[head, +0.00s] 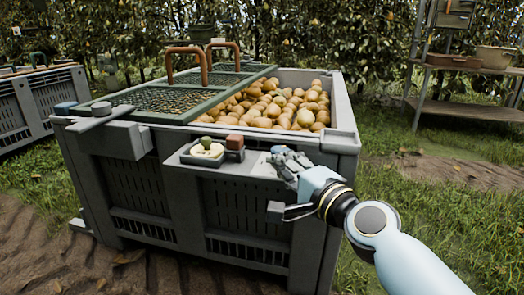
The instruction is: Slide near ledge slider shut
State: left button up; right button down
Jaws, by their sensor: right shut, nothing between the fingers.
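A grey ledge (222,161) sticks out from the near wall of the large grey crate (347,115). On its left part are a pale round piece with a dark green knob (206,145) and a reddish-brown block (235,143). A flat light-grey plate (264,166) lies along its right part; I cannot tell for certain whether this is the slider, or how far it is open. My right gripper (282,160) is shut and empty at the ledge's right end, its fingers hiding that end. I cannot tell whether it touches the plate. My left gripper is not in view.
Many pears (280,105) fill the crate. A green mesh lid (175,99) with brown handles covers its left part. A grey bracket (104,121) juts from its left corner. Another crate (40,95) stands at left, a shelf (470,108) at back right. Grass at right is open.

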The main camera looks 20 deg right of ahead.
aim_at(242, 144)
jog(key=w, duration=0.3)
jog(key=w+a, duration=0.1)
jog(key=w, duration=0.4)
jog(key=shift+w+a+f+b, duration=0.1)
jog(key=shift+w+a+b, duration=0.2)
jog(key=shift+w+a, duration=0.1)
jog(key=shift+w, duration=0.45)
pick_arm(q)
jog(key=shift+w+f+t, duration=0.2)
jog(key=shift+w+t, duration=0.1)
pick_arm(e)
jog(key=shift+a, duration=0.1)
jog(key=shift+w+a, duration=0.4)
jog(key=shift+a, duration=0.2)
jog(key=shift+w+a, duration=0.4)
jog(key=shift+a, duration=0.2)
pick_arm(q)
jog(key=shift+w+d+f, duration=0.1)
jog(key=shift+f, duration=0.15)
